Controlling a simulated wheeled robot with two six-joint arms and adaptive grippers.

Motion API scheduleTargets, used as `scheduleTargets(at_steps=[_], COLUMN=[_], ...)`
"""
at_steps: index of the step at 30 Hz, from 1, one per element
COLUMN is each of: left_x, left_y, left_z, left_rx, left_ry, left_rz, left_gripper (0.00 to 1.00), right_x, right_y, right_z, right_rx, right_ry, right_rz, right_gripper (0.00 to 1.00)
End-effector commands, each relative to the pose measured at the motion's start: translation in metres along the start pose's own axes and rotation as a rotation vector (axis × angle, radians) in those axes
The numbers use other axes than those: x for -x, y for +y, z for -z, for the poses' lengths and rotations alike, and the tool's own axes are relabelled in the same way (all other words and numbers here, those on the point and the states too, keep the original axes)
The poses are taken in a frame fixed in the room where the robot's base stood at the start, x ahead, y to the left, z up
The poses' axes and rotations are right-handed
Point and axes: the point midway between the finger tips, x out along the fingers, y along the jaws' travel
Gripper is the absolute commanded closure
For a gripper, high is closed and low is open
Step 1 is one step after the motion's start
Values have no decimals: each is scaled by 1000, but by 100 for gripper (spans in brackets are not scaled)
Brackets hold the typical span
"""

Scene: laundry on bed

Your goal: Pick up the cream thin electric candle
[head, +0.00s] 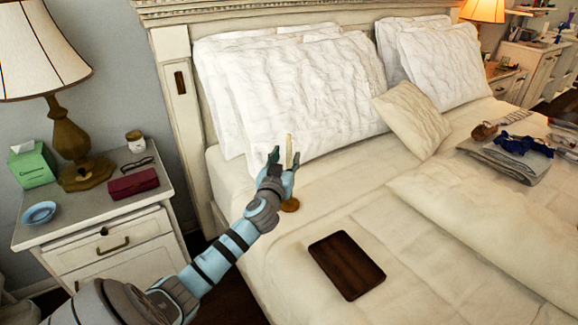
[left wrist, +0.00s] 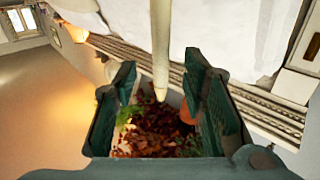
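The cream thin electric candle (head: 289,148) stands upright near the edge of the bed, by the white pillows. A round brown-gold base (head: 290,205) shows below it, partly hidden by my left arm. My left gripper (head: 283,158) is open, its two fingers on either side of the candle in the head view. In the left wrist view the candle (left wrist: 160,45) comes in from the top and its tip ends between the two spread fingers (left wrist: 160,85). Neither finger visibly touches it there. My right gripper is not in view.
A brown wooden tray (head: 346,265) lies on the bed to the right. The nightstand (head: 85,228) at left holds a lamp (head: 75,145), green tissue box (head: 32,165), blue dish (head: 39,212), dark red case (head: 133,184), glasses and a jar. Folded clothes (head: 505,158) lie far right.

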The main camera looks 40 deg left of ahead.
Motion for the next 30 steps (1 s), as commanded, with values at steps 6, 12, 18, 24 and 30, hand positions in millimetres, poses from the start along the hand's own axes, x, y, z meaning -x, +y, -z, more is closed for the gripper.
scheduleTargets(at_steps=[6, 12, 18, 24, 30], left_x=[-40, -47, -46, -46, -46], left_y=[-1, -1, -1, -1, -1], left_z=[8, 8, 8, 8, 8], left_rx=[1, 0, 0, 0, 0], left_ry=[0, -1, -1, -1, -1], left_rz=[3, 0, 0, 0, 0], left_gripper=[62, 62, 84, 100, 100], right_x=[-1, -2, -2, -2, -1], right_y=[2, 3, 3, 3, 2], right_z=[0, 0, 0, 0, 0], right_rx=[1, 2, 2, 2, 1], right_ry=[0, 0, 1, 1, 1], right_rz=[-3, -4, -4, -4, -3], right_gripper=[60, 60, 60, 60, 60])
